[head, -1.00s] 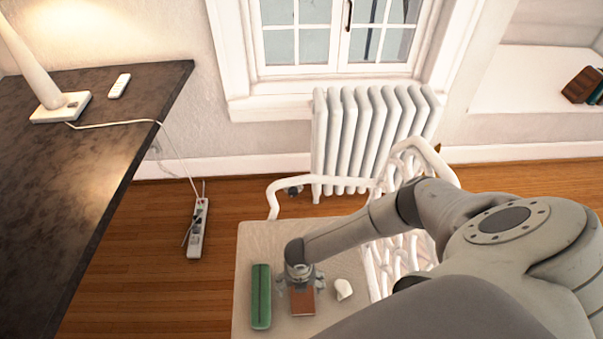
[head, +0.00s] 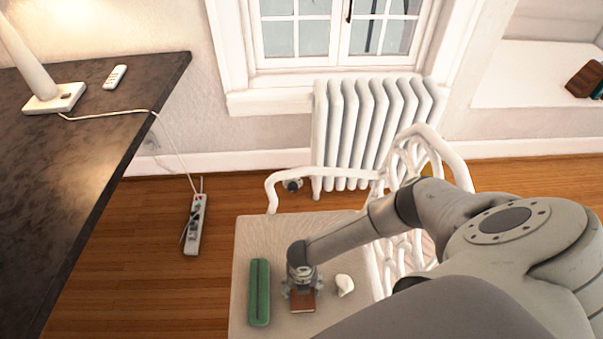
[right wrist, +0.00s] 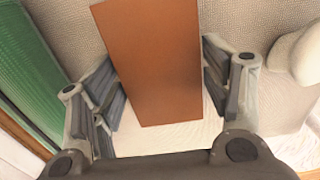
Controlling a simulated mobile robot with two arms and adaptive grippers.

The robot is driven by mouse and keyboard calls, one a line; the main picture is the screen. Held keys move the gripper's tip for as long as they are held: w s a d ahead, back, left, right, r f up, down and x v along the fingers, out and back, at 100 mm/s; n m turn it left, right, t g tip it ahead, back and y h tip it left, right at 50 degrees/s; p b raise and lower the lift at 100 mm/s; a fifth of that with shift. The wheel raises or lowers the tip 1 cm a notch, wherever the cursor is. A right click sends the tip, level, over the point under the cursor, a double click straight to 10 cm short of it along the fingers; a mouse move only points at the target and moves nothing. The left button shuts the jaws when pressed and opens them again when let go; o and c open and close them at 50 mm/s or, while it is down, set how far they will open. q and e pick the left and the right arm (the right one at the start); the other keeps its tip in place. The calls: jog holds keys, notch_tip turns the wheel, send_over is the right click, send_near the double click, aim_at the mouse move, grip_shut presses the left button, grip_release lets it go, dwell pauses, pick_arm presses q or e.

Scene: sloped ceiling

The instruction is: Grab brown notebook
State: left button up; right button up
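The brown notebook (head: 303,302) lies on the pale seat of a white chair (head: 262,233), between a green case and a small white object. My right gripper (head: 302,286) is low over the notebook and hides its far part in the head view. In the right wrist view, the notebook (right wrist: 155,65) lies between the two spread fingers (right wrist: 163,80), one close along each long side. The fingers look open, with no clear grip on it; whether they touch its edges is hard to tell. My left gripper is out of view.
The long green case (head: 259,292) lies close left of the gripper, and the small white object (head: 344,284) close right. The chair's woven back (head: 418,165) stands right, beside my arm. A dark desk (head: 90,150) is left, a radiator (head: 370,130) behind.

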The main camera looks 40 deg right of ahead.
jog(key=c, duration=0.6)
jog(key=shift+r, duration=0.1)
